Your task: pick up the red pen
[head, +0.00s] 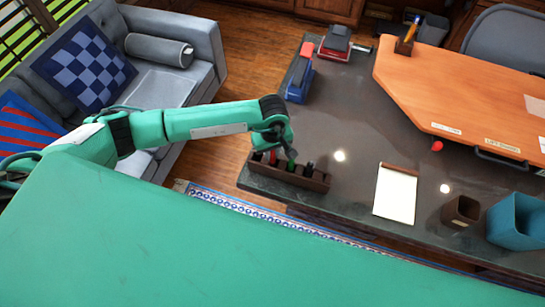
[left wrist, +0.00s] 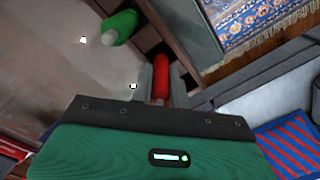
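The red pen (left wrist: 161,68) is in the left wrist view, just ahead of my left gripper. Its near end lies between the two grey fingers, which sit close on both sides of it. In the head view the red pen (head: 272,157) is a small red spot at the left part of the dark pen holder (head: 310,181), below the gripper. My left gripper (head: 282,147) reaches down over the holder and seems shut on the pen; the fingertips (left wrist: 161,82) show in the left wrist view. The pen's far end is within the holder. My right gripper is not in view.
A green marker (head: 291,164) and a dark one (head: 309,169) stand in the same holder; the green marker (left wrist: 119,27) is close by the fingers. A notepad (head: 396,194), brown cup (head: 461,211), teal bin (head: 518,219) and staplers (head: 300,80) are on the dark desk.

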